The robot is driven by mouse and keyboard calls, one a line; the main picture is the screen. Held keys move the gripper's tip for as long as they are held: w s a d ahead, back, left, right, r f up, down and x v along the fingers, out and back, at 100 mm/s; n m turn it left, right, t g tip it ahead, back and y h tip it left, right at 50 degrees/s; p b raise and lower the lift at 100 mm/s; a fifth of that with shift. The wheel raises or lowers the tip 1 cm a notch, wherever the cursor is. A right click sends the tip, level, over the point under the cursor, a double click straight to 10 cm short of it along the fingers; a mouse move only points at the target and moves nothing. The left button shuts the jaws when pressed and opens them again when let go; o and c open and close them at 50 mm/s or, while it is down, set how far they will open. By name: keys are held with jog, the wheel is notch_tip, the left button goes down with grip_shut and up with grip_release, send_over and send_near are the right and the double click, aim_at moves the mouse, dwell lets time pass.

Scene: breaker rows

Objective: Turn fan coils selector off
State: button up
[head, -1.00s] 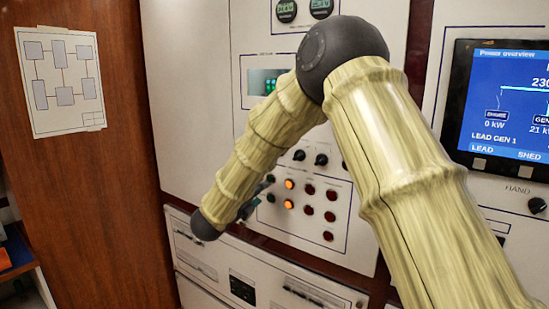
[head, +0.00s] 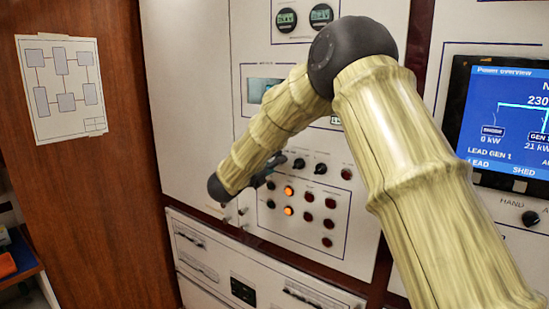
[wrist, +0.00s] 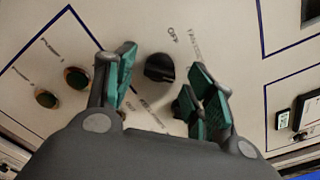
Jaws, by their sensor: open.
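A black selector knob (wrist: 160,68) shows in the wrist view, with printed lettering around it. "OFF" reads beside it and a label that looks like "FAN" stands to its right. My gripper (wrist: 161,84) is open, with one green-padded finger on each side of the knob in the picture. I see no clear contact, and the gap in depth cannot be told. A second dark knob is partly hidden by the right finger. In the head view my gripper (head: 266,172) is at the panel's left, mostly hidden by my arm, near two black knobs (head: 298,163) (head: 320,168).
Orange lamps (head: 289,190) and several dark red ones sit below the knobs. Two round buttons (wrist: 76,79) (wrist: 46,98) lie left of my gripper in the wrist view. A blue screen (head: 510,125) is at the right. A wooden wall (head: 100,190) stands at the left.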

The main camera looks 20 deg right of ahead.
jog(key=shift+x, duration=0.8)
jog(key=c, duration=1)
jog(key=shift+f+n, duration=0.1)
jog(key=shift+n, duration=0.2)
jog(key=shift+n+b, duration=1.1)
jog(key=shift+n, duration=7.6)
